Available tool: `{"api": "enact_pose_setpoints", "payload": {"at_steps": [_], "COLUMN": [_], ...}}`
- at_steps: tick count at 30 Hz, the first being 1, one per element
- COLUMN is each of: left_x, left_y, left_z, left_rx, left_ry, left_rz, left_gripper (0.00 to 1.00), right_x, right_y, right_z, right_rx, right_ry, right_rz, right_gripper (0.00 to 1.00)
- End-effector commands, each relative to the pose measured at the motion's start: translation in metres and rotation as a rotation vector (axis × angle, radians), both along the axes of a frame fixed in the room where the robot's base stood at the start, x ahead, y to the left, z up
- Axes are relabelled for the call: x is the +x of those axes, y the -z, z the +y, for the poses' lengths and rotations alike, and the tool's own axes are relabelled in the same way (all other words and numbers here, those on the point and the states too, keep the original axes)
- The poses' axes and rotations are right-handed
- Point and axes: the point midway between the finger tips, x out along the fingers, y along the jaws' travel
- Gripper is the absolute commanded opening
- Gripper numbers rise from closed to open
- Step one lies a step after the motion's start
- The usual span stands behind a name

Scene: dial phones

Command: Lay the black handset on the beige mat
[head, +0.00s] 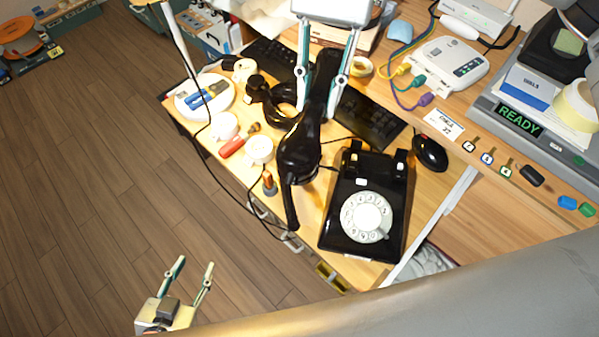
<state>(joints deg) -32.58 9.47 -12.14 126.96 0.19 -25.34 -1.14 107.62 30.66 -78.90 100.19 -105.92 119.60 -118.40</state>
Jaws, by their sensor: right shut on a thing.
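The black handset (299,153) is held between the fingertips of my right gripper (317,112), which is shut on it over the desk. It is tilted, and its lower end hangs left of the black dial phone (370,205). Its upper part merges with other dark things behind the fingers. The phone has a white dial, and its cradle is empty. My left gripper (188,280) is open and empty over the floor at the lower left, away from the desk. I cannot make out a beige mat; it may be hidden or blend with the wood.
A black keyboard (370,120) and mouse (430,152) lie behind the phone. A white cable box (447,62) and a READY sign (519,120) are at the right.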

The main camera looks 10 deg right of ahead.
Motion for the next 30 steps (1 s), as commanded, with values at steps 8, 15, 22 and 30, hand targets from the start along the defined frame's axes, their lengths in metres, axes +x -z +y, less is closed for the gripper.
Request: {"api": "enact_pose_setpoints", "payload": {"at_steps": [8, 15, 22, 30], "left_x": [0.006, 0.002, 0.001, 0.012], "left_y": [-0.002, 0.004, 0.005, -0.008], "left_z": [-0.001, -0.003, -0.008, -0.02], "left_rx": [-0.005, -0.011, -0.025, -0.06], "left_ry": [0.0, 0.001, 0.003, 0.01], "left_rz": [-0.013, -0.001, 0.0, -0.035], "left_gripper": [0.4, 0.4, 0.4, 0.4], "right_x": [0.0, -0.001, -0.001, 0.0], "right_y": [0.019, 0.078, 0.131, 0.161], "right_z": [0.002, 0.001, 0.002, 0.002], "right_rx": [0.002, 0.002, 0.003, 0.002], "right_ry": [-0.063, -0.061, -0.061, -0.06], "right_rz": [0.003, 0.011, 0.007, 0.0], "right_gripper": [0.0, 0.0, 0.0, 0.0]}}
